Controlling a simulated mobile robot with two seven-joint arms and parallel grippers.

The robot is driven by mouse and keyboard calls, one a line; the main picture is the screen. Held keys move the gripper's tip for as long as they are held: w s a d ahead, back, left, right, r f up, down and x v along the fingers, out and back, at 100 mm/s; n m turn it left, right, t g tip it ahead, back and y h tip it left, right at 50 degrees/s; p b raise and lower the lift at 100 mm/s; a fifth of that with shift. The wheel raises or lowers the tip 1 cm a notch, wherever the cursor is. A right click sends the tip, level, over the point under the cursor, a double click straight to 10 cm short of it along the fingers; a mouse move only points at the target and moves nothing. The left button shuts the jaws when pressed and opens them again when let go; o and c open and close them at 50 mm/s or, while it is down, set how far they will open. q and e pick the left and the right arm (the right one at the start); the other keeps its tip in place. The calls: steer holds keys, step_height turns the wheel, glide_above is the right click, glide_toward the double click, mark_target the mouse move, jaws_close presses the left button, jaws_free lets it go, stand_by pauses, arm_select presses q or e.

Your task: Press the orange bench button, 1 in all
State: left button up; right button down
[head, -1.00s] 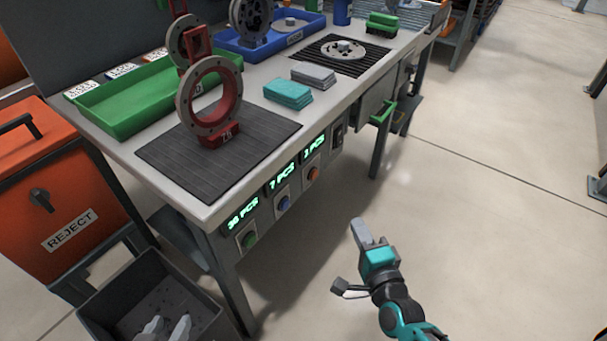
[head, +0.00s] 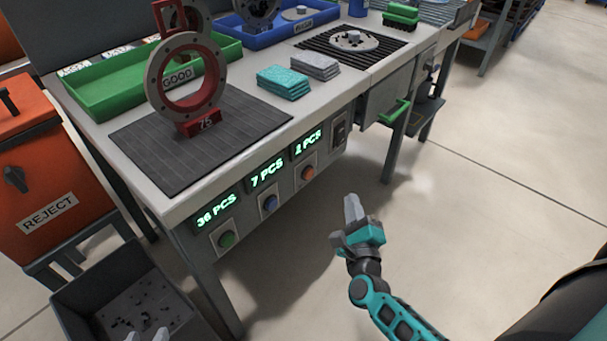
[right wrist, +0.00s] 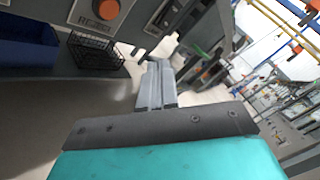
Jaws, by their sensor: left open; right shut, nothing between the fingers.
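The orange button (head: 308,173) is the rightmost of three round buttons on the bench's front panel, under a green lit display (head: 307,142) whose digit is hard to read. The button also shows at the top of the right wrist view (right wrist: 107,8). My right gripper (head: 351,205) is shut and empty, in front of the panel, right of and below the button in the picture and apart from it. Its shut fingers (right wrist: 155,88) point forward in the wrist view. My left gripper (head: 148,335) shows only its open fingertips at the bottom edge, over the grey bin.
A blue button (head: 270,203) and a green button (head: 227,239) sit left of the orange one. A dark switch (head: 340,131) is to its right. A grey bin (head: 75,288) and an orange reject box (head: 50,170) stand at left. Open floor lies at right.

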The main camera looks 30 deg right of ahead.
mark_target(309, 174)
arm_select(q)
steer(key=shift+r, duration=0.1)
arm_select(e)
steer(key=shift+w+d, duration=0.1)
stand_by(0.3)
arm_select(q)
steer(key=shift+w+d+f+b, duration=0.1)
steer(key=shift+d+f+b, duration=0.35)
steer(key=shift+b, duration=0.65)
arm_select(e)
steer(key=w+a, duration=0.3)
steer(key=w, duration=0.5)
steer(key=shift+a, duration=0.25)
arm_select(q)
steer(key=shift+a+f, duration=0.1)
steer(key=shift+f, duration=0.15)
steer(key=shift+r, duration=0.2)
arm_select(e)
steer(key=shift+w, duration=0.1)
arm_select(q)
steer(key=shift+f, duration=0.35)
arm_select(e)
steer(key=shift+w+a, duration=0.15)
steer(key=shift+w, duration=0.2)
